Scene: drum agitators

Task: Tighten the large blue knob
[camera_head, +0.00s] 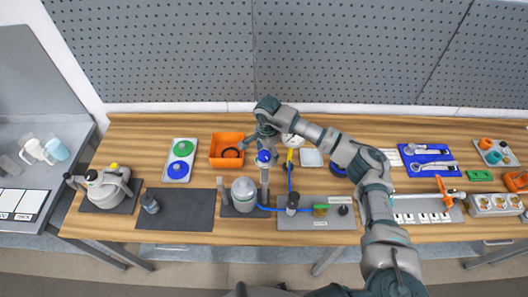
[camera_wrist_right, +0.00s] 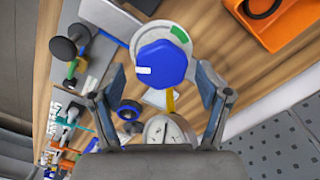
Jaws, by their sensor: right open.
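The large blue knob (camera_head: 263,157) tops a grey upright post beside a grey metal vessel (camera_head: 243,192) near the front middle of the bench. In the right wrist view the knob (camera_wrist_right: 162,64) is a faceted blue cap with a white mark, above a round body with a green and white rim. My right gripper (camera_head: 264,140) comes over the knob from behind. In the wrist view its open fingers (camera_wrist_right: 160,84) are on either side of the knob, with a visible gap at each side. My left gripper is not in view.
An orange bin (camera_head: 227,158) is left of the knob. A round gauge (camera_wrist_right: 165,131) is close to my right gripper. A grey plate (camera_head: 316,220) with a blue hose and fittings is at right. A dark mat (camera_head: 180,213) has some free room at left.

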